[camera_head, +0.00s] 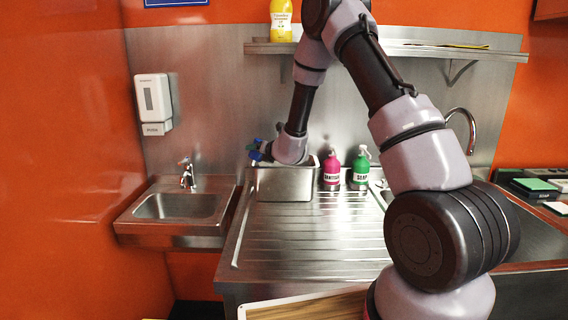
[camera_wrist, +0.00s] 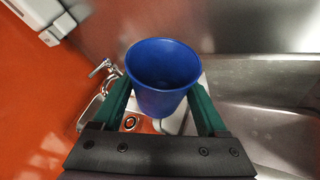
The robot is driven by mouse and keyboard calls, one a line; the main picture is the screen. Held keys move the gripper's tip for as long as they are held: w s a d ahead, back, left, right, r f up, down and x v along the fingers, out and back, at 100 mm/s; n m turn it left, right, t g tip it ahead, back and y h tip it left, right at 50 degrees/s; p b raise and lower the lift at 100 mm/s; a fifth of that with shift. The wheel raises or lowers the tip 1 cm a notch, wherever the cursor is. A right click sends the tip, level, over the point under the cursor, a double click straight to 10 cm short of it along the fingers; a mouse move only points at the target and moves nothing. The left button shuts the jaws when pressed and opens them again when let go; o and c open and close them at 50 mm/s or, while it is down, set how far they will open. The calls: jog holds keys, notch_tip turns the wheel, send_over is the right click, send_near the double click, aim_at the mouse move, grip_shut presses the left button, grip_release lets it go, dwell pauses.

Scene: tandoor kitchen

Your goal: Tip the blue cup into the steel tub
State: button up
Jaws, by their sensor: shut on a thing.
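The blue cup (camera_wrist: 163,78) sits between the green fingers of my gripper (camera_wrist: 162,98) in the wrist view. Its open mouth shows, and its inside looks plain blue with no contents visible. In the head view, my gripper (camera_head: 262,151) is above the left end of the steel tub (camera_head: 286,184); only small blue parts show there, and the cup's tilt is unclear. The tub stands at the back of the ribbed drainboard, its inside mostly hidden in the head view. In the wrist view, the tub (camera_wrist: 275,125) appears at right, beside and below the cup.
A pink bottle (camera_head: 332,171) and a green bottle (camera_head: 360,169) stand just right of the tub. A hand sink (camera_head: 180,207) with a tap is at left. A wall shelf (camera_head: 400,50) is above. The ribbed drainboard (camera_head: 305,240) is clear in front.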

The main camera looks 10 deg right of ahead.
jog(key=shift+d+f+m+y, duration=0.4)
jog(key=shift+d+m, duration=0.2)
jog(key=shift+d, duration=0.15)
jog(key=shift+d+r+m+t+y, duration=0.2)
jog(key=shift+r+m+t+y, duration=0.15)
jog(key=shift+m, duration=0.35)
jog(key=shift+r+m+t+y+p, duration=0.35)
jog(key=shift+r+m+y, duration=0.15)
jog(key=shift+m, duration=0.4)
jog(key=shift+r, duration=0.1)
jog(key=shift+d+r+m+t+p, duration=0.1)
jog(key=shift+r+m+t+p, duration=0.35)
jog(key=shift+m, duration=0.45)
jog(key=shift+m+y, duration=0.3)
jog(key=shift+y, duration=0.05)
jog(key=shift+w+d+r+m, duration=0.1)
jog(key=shift+d+r+m, duration=0.15)
jog(key=shift+d+m, duration=0.25)
jog(key=shift+d+r+m, duration=0.2)
jog(key=shift+d+m, duration=0.2)
jog(key=shift+d, duration=0.1)
jog(key=shift+a+t+p, duration=0.1)
jog(key=shift+t+p, duration=0.15)
jog(key=shift+p, duration=0.05)
jog(key=shift+f+m, duration=0.2)
jog(key=shift+m, duration=0.1)
